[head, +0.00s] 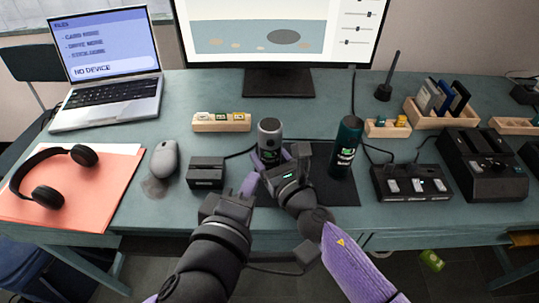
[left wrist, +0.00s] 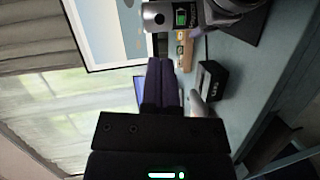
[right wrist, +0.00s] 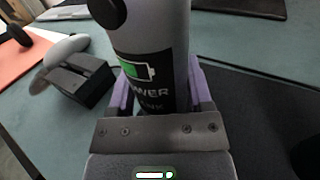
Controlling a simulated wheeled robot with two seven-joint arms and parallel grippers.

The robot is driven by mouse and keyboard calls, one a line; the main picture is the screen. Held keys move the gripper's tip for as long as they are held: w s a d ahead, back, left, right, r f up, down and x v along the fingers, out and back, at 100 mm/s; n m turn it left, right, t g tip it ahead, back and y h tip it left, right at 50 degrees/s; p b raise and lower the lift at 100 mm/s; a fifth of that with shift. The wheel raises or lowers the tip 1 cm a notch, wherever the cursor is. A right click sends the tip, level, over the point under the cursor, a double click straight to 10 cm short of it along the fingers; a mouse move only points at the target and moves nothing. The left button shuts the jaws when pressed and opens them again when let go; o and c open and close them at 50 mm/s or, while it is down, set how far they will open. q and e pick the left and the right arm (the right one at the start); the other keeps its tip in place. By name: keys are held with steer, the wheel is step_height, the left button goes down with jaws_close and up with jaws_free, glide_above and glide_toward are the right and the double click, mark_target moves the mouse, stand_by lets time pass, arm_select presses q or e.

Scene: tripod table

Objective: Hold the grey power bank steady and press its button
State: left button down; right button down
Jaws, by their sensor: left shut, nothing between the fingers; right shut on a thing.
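The grey power bank (head: 269,134) is an upright cylinder with a dark label and a green battery mark. My right gripper (head: 274,160) is shut around its body, one purple finger on each side in the right wrist view (right wrist: 158,85). My left gripper (head: 250,183) is shut and empty, in front of and below the power bank's top in the head view. In the left wrist view, the purple fingertips (left wrist: 160,64) are together and apart from the power bank (left wrist: 172,17).
A dark green bottle-like power bank (head: 346,147) stands to the right on the black mat (head: 330,187). A black box (head: 206,173) and grey mouse (head: 164,158) are at left. A wooden holder (head: 221,126) and monitor (head: 280,82) are behind.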

stand_by(0.3)
arm_select(q)
steer(key=a+r+m+t+y, duration=0.6)
steer(key=r+m+t, duration=0.2)
steer(key=m+t, duration=0.25)
steer(key=d+f+m+g+h, duration=0.2)
steer(key=m+h, duration=0.3)
steer(key=m, duration=0.5)
steer(key=s+d+f+m+g+h, duration=0.1)
steer(key=d+f+m+g+h, duration=0.2)
steer(key=m, duration=0.8)
steer(key=d+f+m+g+h, duration=0.2)
steer(key=f+m+h, duration=0.3)
steer(key=m+h, duration=0.3)
steer(key=d+m, duration=0.1)
steer(key=m, duration=0.2)
steer(key=shift+s+d+f+g, duration=0.2)
steer(key=shift+s+f+g, duration=0.15)
steer(key=shift+s, duration=0.05)
